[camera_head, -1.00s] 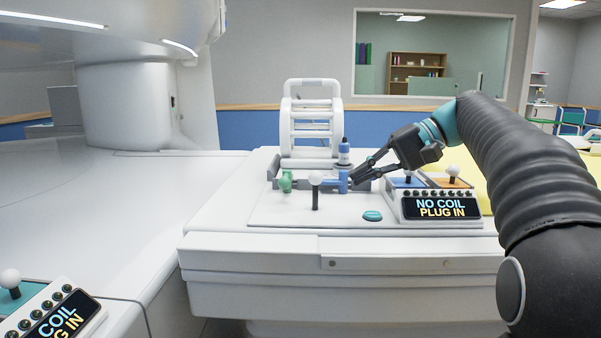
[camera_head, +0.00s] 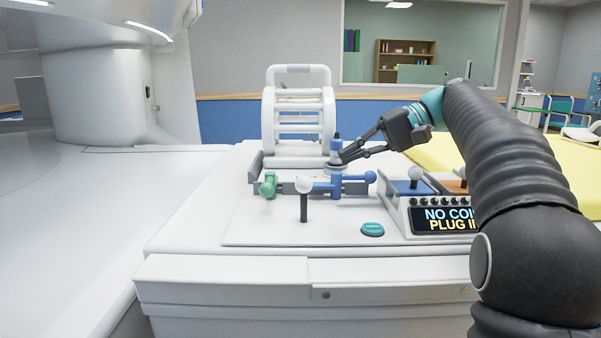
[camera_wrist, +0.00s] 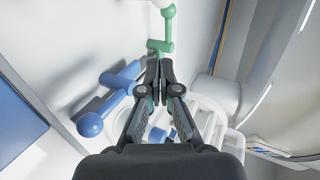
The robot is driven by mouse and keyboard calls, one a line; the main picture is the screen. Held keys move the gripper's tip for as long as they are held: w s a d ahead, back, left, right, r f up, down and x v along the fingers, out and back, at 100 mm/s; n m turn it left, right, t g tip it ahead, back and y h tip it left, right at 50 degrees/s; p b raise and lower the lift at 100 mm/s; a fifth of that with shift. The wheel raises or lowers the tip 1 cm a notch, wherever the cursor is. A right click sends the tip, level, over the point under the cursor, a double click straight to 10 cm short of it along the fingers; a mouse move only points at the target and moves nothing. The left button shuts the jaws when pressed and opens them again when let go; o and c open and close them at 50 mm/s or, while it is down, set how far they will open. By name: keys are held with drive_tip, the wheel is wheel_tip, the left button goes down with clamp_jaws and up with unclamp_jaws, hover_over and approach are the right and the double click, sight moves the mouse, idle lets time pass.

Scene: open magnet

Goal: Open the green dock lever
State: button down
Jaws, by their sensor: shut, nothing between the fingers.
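The green dock lever (camera_head: 268,185) is at the left end of the dock on the white table. In the wrist view the green lever (camera_wrist: 160,46) lies beyond my fingertips, with a gap between. The blue lever (camera_head: 338,186) sits to its right on the dock, and in the wrist view the blue lever (camera_wrist: 104,106) is left of my fingers. My gripper (camera_head: 335,160) is shut and empty, above and behind the blue lever; in the wrist view the fingertips (camera_wrist: 159,68) are together. Whether it touches the blue part is unclear.
A white head coil (camera_head: 298,115) stands behind the dock. A teal button (camera_head: 372,230) and a control box with a display (camera_head: 440,219) are to the right. The table front is mostly clear.

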sight(270, 187)
drive_tip(key=x, duration=0.4)
drive_tip(key=b+x, duration=0.1)
drive_tip(key=x, duration=0.8)
drive_tip(key=shift+a+r, duration=0.25)
drive_tip(key=shift+a, duration=0.3)
